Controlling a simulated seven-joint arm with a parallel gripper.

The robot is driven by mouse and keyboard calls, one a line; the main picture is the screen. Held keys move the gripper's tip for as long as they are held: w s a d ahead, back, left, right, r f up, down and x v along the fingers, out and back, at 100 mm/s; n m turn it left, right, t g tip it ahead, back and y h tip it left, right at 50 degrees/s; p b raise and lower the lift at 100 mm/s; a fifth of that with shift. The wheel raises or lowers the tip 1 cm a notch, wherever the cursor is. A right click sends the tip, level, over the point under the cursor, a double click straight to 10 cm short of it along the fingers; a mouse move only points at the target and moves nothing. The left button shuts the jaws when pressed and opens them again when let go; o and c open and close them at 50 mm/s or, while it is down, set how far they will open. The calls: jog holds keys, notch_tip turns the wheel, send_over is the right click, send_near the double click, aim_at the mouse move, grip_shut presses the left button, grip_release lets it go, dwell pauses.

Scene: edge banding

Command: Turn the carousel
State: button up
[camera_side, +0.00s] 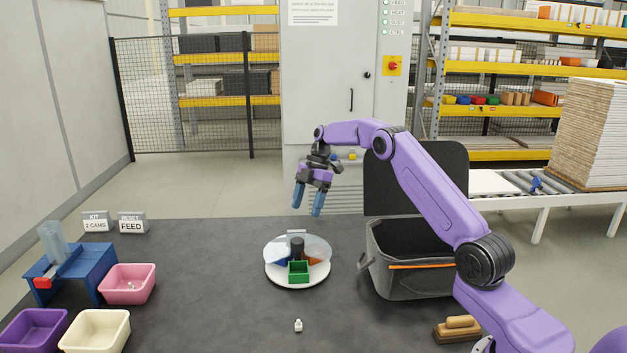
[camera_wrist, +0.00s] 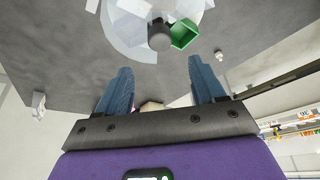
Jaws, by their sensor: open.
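The carousel (camera_side: 283,279) is a round white turntable in the middle of the dark table. It has a dark central knob (camera_side: 297,247), a clear cover over part of it, and a green bin (camera_side: 299,272) at its front. Blue and orange parts show under the cover. My gripper (camera_side: 308,207) is open and empty, fingers pointing down, well above and behind the carousel. In the wrist view the blue fingertips (camera_wrist: 162,75) are spread apart. The knob (camera_wrist: 160,36) and the green bin (camera_wrist: 184,34) show beyond them, apart from the fingers.
A small white piece (camera_side: 298,326) lies in front of the carousel. A dark grey crate (camera_side: 410,285) stands to its right, a brown-handled tool (camera_side: 458,328) nearer. Pink (camera_side: 128,284), purple (camera_side: 33,330) and cream (camera_side: 95,331) bins and a blue dispenser (camera_side: 76,274) stand left.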

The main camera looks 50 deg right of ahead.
jog(key=v, duration=0.7)
jog(key=shift+r, duration=0.3)
jog(key=shift+d, duration=0.15)
